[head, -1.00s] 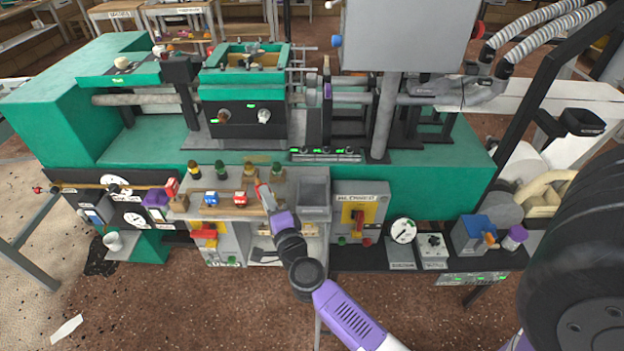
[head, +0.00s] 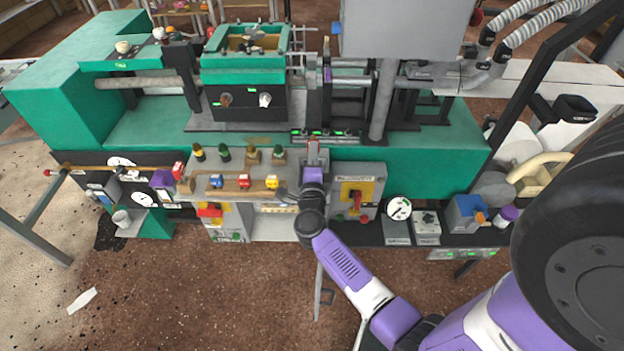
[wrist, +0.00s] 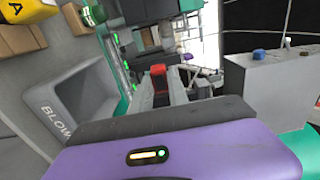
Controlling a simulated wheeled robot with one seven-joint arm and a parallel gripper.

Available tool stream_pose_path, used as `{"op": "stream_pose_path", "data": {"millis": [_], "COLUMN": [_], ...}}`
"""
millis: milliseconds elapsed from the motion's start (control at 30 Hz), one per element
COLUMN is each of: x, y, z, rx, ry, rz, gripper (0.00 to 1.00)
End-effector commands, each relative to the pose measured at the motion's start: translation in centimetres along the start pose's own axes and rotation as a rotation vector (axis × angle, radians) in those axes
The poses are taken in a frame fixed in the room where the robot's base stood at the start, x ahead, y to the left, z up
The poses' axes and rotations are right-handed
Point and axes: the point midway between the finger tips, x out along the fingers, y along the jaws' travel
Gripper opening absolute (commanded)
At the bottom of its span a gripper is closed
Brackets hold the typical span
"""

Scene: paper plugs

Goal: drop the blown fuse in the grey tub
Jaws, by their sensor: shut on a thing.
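My gripper (head: 314,147) is shut on a small red fuse (wrist: 158,71), which shows between the fingertips in the wrist view. The head view shows the grip only small, with a touch of red at the tip. The grey tub, lettered "BLOW…" with the rest cut off, lies left of my fingers in the wrist view (wrist: 44,100). The visible part of its inside looks empty. In the head view my gripper and wrist cover most of the tub. The fuse is held up and apart from the tub walls, as far as the wrist view shows.
Small blue (head: 217,181), red (head: 244,181) and yellow (head: 272,182) pieces sit on the board left of my gripper. A yellow-plated switch box (head: 357,193) stands close on the right. The green machine (head: 430,160) rises behind, with several knobbed plugs along its edge.

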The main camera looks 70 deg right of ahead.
Motion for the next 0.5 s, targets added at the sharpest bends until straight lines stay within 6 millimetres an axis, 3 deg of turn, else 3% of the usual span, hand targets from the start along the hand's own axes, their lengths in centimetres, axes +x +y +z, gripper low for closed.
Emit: {"op": "stream_pose_path", "data": {"millis": [33,200,500], "x": [0.0,0.0,0.0], "y": [1.2,3.0,3.7], "z": [0.0,0.0,0.0], "rx": [0.0,0.0,0.0], "ry": [0.0,-0.001,-0.001], "rz": [0.0,0.0,0.0], "gripper": [0.0,0.0,0.0]}}
